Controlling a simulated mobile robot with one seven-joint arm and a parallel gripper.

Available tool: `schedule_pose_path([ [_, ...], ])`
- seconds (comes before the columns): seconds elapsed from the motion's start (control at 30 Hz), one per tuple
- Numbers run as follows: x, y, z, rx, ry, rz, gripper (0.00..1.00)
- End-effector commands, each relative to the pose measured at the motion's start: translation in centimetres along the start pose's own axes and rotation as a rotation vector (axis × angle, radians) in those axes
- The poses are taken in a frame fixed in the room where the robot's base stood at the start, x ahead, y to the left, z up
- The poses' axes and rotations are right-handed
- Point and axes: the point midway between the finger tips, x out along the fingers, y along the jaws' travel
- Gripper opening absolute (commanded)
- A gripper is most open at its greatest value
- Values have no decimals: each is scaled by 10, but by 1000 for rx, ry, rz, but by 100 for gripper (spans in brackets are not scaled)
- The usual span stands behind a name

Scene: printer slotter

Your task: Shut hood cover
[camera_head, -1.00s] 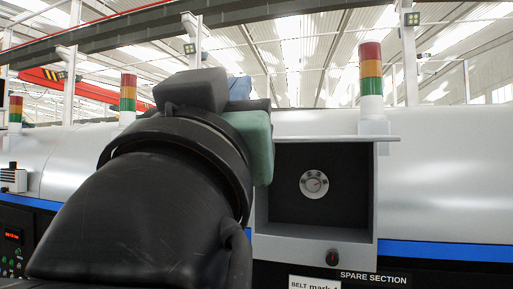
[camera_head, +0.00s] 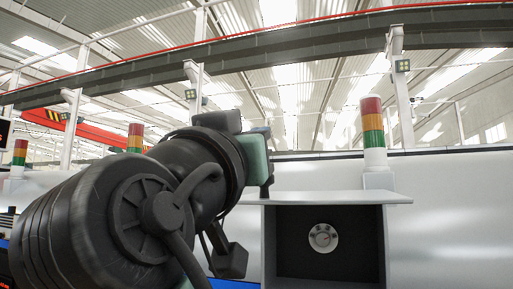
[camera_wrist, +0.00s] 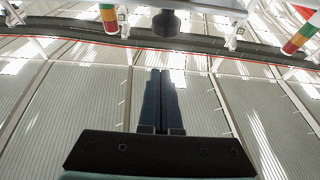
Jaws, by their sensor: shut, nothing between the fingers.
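The hood cover (camera_head: 338,197) is a pale flat panel raised over the dark, open compartment (camera_head: 290,242) in the head view. It stands out nearly level, and the compartment front is uncovered, with a round dial (camera_head: 323,238) inside. My gripper (camera_wrist: 161,72) shows in the wrist view with its two dark blue fingers together and nothing between them. In the head view my arm fills the left, and its teal wrist part is just left of the cover. The fingertips are mostly hidden there, so I cannot tell whether they touch the cover.
The white machine body (camera_head: 450,215) runs along behind and to the right. A red, orange and green signal lamp (camera_head: 373,135) stands above the cover's right side. Another lamp (camera_head: 135,138) is at the left. Space above the machine is open.

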Motion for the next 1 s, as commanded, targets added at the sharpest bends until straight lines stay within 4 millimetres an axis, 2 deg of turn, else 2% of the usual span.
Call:
schedule_pose_path([
  [0.03, 13, 1, -4, -3, -5, 2, 0],
  [0.1, 7, 0, 10, -3, -4, 0, 0],
  [0.4, -4, 0, 34, -1, -1, 0, 0],
  [1.0, -7, 0, 41, 0, 5, 0, 0],
])
